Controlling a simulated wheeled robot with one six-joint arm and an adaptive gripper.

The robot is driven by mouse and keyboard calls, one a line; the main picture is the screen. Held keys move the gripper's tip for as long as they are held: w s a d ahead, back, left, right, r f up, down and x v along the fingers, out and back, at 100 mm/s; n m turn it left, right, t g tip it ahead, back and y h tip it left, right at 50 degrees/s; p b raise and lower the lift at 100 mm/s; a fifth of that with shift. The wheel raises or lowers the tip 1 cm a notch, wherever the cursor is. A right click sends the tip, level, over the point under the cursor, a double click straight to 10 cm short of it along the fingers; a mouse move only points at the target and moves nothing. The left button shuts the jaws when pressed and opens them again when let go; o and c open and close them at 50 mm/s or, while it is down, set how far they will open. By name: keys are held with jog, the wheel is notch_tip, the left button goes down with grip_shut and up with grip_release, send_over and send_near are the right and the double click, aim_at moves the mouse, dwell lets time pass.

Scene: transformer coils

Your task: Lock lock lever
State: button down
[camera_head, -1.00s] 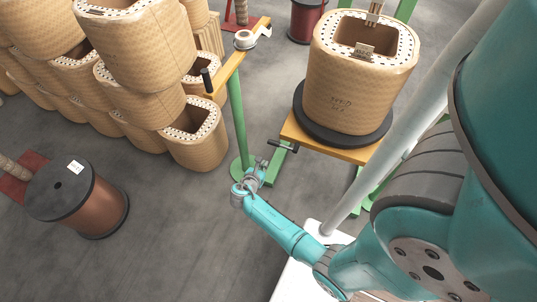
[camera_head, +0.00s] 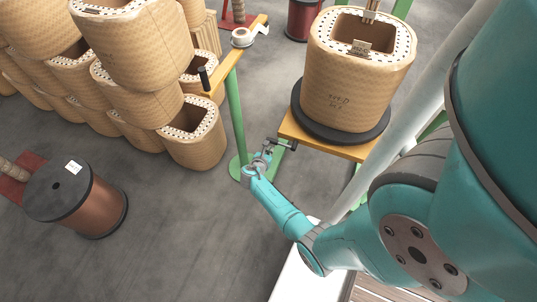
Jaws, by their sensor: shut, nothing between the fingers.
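A dark lever (camera_head: 284,144) sticks out to the left from under the orange platform (camera_head: 318,143) of the coil stand; I take it to be the lock lever. A large tan coil (camera_head: 352,85) stands upright on a black round base on this platform. My gripper (camera_head: 268,148) is small in the head view, at the end of my teal arm. It is shut and empty, close to the lever's left end. I cannot tell whether it touches the lever. The lock mechanism behind the lever is hidden.
A green post (camera_head: 235,120) with an orange arm and a black handle (camera_head: 205,78) stands just left of my gripper. Stacked tan coils (camera_head: 130,45) fill the upper left. The grey floor between is clear.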

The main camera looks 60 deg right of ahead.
jog(key=shift+d+r, duration=0.2)
jog(key=shift+r, duration=0.95)
